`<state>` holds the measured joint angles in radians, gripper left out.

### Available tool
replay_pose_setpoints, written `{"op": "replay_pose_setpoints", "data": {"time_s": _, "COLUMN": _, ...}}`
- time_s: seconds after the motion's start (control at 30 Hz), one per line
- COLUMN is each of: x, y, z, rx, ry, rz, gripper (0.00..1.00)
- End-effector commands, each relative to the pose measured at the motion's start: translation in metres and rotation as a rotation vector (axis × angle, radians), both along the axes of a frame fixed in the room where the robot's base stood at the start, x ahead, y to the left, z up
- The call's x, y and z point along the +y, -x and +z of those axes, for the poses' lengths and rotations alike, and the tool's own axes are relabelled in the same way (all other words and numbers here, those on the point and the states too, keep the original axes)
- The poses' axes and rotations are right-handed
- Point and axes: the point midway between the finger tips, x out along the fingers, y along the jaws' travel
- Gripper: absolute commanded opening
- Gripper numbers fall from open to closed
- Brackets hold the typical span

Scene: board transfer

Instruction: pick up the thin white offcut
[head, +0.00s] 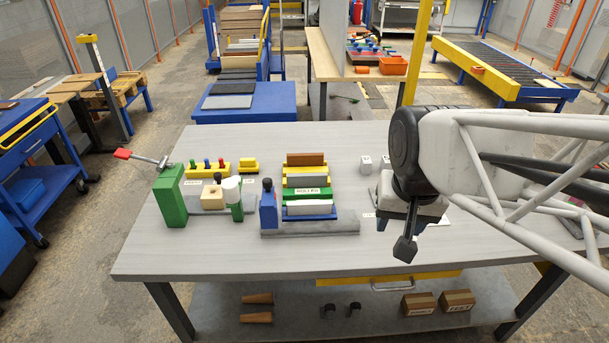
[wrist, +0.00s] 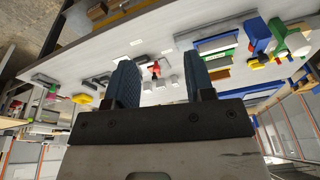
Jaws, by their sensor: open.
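My gripper (head: 405,247) hangs over the right part of the grey table, with nothing seen in its jaws. In the wrist view its two dark fingers (wrist: 158,64) are apart, and table and small objects show between them. I cannot single out the thin white offcut with certainty. Small white pieces (wrist: 160,84) stand on the table between the fingers in the wrist view, clear of them. Two small white blocks (head: 366,164) show left of my arm in the head view. My arm hides much of the table's right side there.
A rack with stacked brown, white, green and blue boards (head: 307,193) stands mid-table. A green block (head: 170,197) and a yellow tool holder (head: 207,170) are at left. The table's front left (head: 190,255) is clear.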

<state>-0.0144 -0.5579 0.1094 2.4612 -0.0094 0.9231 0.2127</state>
Motion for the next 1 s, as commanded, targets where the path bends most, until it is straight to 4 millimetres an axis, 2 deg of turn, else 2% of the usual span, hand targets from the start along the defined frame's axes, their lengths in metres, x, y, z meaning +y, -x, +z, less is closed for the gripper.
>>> {"op": "replay_pose_setpoints", "data": {"time_s": 0.47, "x": 0.026, "y": -0.112, "z": -0.023, "rx": 0.064, "ry": -0.081, "rz": -0.408, "gripper": 0.49}}
{"op": "replay_pose_setpoints", "data": {"time_s": 0.77, "x": 0.049, "y": -0.179, "z": -0.054, "rx": 0.102, "ry": -0.114, "rz": -0.671, "gripper": 0.49}}
{"op": "replay_pose_setpoints", "data": {"time_s": 1.0, "x": 0.07, "y": -0.23, "z": -0.089, "rx": 0.129, "ry": -0.132, "rz": -0.885, "gripper": 0.49}}
